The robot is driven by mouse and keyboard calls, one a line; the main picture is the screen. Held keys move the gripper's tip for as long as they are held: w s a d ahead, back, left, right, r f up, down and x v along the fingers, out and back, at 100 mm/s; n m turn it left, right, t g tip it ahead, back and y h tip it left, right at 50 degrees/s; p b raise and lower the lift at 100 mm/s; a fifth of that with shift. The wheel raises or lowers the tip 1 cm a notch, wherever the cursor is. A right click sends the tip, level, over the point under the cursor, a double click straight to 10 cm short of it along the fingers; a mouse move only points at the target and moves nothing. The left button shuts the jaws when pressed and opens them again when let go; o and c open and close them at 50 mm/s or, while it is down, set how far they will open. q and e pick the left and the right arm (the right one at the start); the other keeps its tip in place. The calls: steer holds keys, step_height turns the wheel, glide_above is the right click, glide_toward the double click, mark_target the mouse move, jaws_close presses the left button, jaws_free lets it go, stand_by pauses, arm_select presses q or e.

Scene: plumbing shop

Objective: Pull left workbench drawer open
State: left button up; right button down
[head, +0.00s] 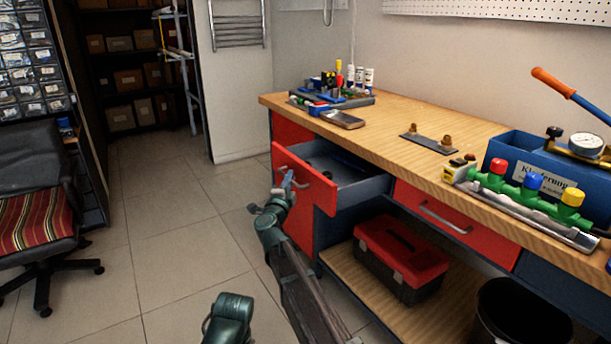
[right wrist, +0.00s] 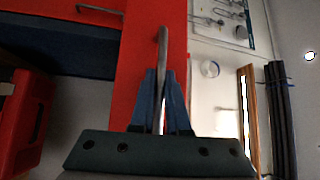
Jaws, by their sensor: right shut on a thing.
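The left workbench drawer (head: 305,181) has a red front and stands pulled out from the bench, so its dark inside (head: 345,172) shows from above. In the right wrist view its red front (right wrist: 142,62) fills the middle. My right gripper (head: 288,181) is at the front of this drawer, shut on its metal bar handle. In the right wrist view the handle (right wrist: 162,48) runs between the two blue fingers (right wrist: 163,100). The fingers hide part of the handle. My left gripper is not in view.
The wooden benchtop (head: 390,122) carries tools and fittings. A second red drawer (head: 455,222) to the right is closed. A red toolbox (head: 402,255) sits on the lower shelf, beside a black bin (head: 520,312). An office chair (head: 38,205) stands left. The tiled floor (head: 170,215) between is clear.

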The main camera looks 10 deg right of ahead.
steer(key=s+a, duration=0.2)
steer(key=a, duration=0.4)
steer(key=shift+s+a, duration=0.2)
steer(key=c, duration=1.2)
jaws_free()
